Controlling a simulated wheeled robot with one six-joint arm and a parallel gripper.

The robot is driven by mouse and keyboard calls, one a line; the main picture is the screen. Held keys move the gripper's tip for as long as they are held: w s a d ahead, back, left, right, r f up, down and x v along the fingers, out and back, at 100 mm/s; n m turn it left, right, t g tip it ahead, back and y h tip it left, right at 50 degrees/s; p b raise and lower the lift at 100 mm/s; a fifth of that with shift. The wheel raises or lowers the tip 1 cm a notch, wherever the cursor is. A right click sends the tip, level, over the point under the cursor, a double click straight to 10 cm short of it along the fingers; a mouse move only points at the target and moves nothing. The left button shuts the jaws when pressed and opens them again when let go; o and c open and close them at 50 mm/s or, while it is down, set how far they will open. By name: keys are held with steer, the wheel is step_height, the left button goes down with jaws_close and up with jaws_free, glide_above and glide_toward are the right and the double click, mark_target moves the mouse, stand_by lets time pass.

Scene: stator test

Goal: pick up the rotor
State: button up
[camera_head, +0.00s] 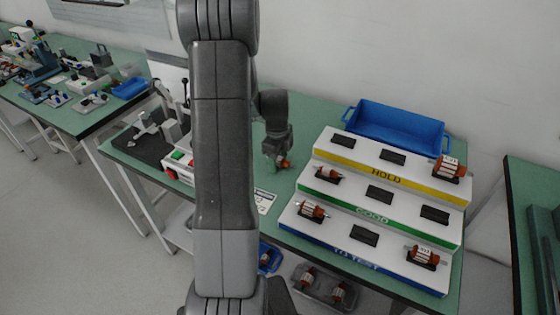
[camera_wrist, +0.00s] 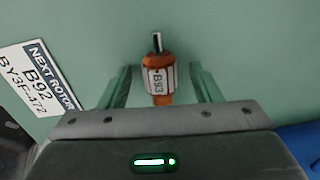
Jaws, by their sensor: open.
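My gripper (camera_wrist: 161,92) is open, with one green finger on each side of the rotor and a visible gap to both. In the head view my gripper (camera_head: 279,158) is low over the bench, left of the stepped rack, with the rotor (camera_head: 285,165) partly hidden at its tip. A card (camera_wrist: 38,80) on the bench reads B92 and BY3F-472.
The white stepped rack (camera_head: 345,180) has HOLD, GOOD and TO TEST tiers with several rotors and some empty black cradles. A blue bin (camera_head: 400,128) stands behind it. A test fixture (camera_head: 165,135) is left of my arm. Trays with rotors (camera_head: 325,287) are below the bench.

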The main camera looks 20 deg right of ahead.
jaws_close()
stand_by(0.3)
step_height(320, 180, up, 10)
steer(key=shift+b, duration=0.3)
steer(key=shift+r, duration=0.1)
steer(key=shift+r+p, duration=1.9)
steer(key=shift+r, duration=0.5)
